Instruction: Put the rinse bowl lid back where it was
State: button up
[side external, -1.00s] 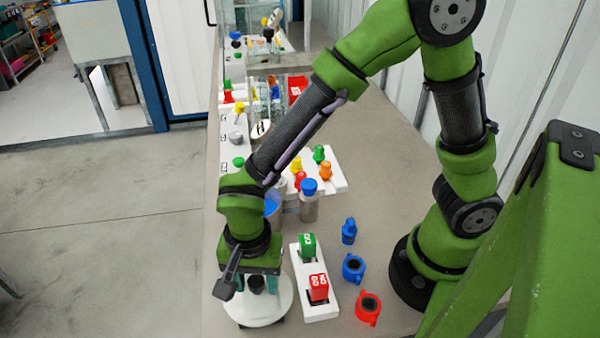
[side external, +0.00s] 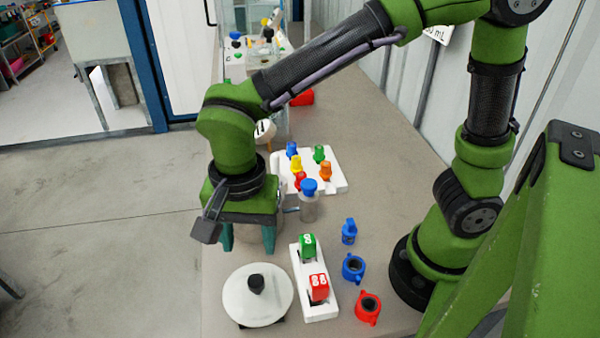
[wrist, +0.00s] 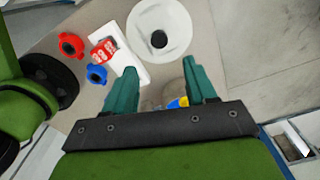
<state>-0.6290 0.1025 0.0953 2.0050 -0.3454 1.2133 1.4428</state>
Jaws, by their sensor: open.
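The rinse bowl lid, a white disc with a black knob (side external: 256,284), lies at the front left of the bench on a dark support that barely shows. It also shows in the wrist view (wrist: 170,22), beyond my fingertips. My gripper (side external: 248,246) is open and empty, with teal fingers pointing down, raised and farther back than the lid. In the wrist view the space between my fingertips (wrist: 160,68) holds nothing. A pale round vessel, perhaps the rinse bowl, is mostly hidden behind and below my gripper.
Right of the lid is a white holder (side external: 312,270) with green and red blocks. Farther right are blue (side external: 353,267) and red (side external: 368,307) rings. Behind stand a blue-capped bottle (side external: 309,202) and a white rack (side external: 335,182) of coloured pegs. The bench's left edge is close to the lid.

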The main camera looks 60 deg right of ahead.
jog(key=s+d+r+n+t+y, duration=0.1)
jog(key=d+r+n+t, duration=0.2)
jog(key=d, duration=0.6)
jog(key=s+d+r+n+t+y, duration=0.1)
jog(key=d+r+n+t, duration=0.3)
jog(key=d, duration=0.6)
jog(key=shift+r+n, duration=0.5)
jog(key=shift+r, duration=0.35)
